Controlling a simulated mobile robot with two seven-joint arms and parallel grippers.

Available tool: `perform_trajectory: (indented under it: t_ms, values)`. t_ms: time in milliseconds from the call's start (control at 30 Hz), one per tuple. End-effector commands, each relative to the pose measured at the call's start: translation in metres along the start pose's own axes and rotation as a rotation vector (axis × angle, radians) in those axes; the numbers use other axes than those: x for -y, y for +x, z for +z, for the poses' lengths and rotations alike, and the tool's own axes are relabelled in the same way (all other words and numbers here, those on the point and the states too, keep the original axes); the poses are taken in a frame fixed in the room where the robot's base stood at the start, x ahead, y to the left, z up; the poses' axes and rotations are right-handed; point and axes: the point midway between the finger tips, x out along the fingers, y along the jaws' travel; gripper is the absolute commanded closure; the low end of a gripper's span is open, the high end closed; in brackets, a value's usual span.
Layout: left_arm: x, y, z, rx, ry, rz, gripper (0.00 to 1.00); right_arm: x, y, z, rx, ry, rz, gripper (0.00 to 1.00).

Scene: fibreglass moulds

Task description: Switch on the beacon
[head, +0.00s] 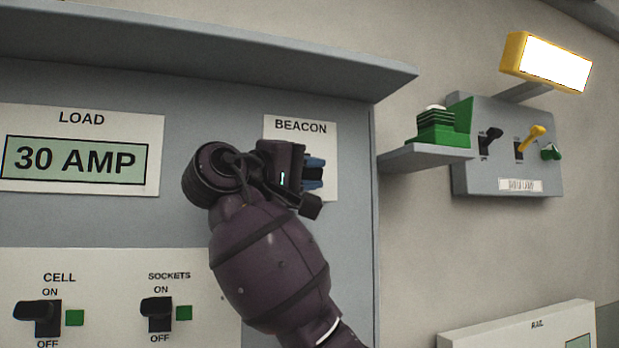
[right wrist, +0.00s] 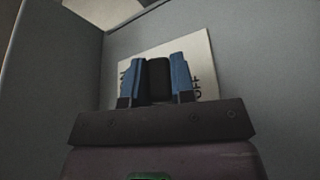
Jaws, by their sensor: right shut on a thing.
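The beacon panel (head: 328,148) is a pale plate marked BEACON on the grey cabinet in the head view. My right gripper (head: 314,172) is in front of it and covers its middle. In the right wrist view the blue fingers are on either side of a black switch lever (right wrist: 158,80), shut on it. The plate (right wrist: 200,62) shows behind, with OFF to the right of the fingers and part of ON to the left. Whether the lever is at ON or OFF cannot be told. My left gripper is not in view.
A LOAD display (head: 75,160) reads 30 AMP. Below are the CELL switch (head: 40,317) and SOCKETS switch (head: 157,314), each beside a green square. A grey shelf (head: 425,158) and a lit yellow lamp (head: 548,62) above a switch box (head: 505,150) are at right.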

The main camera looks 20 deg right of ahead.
Motion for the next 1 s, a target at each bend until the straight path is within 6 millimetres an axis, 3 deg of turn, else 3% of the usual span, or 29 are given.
perform_trajectory:
  t_ms: [600,1000]
  values:
    - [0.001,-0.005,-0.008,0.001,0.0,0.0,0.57,-0.026,0.002,-0.008,-0.001,-0.538,-0.225,1.0]
    - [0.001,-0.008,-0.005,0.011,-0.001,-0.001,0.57,-0.034,0.005,-0.015,-0.002,-0.806,-0.335,1.0]
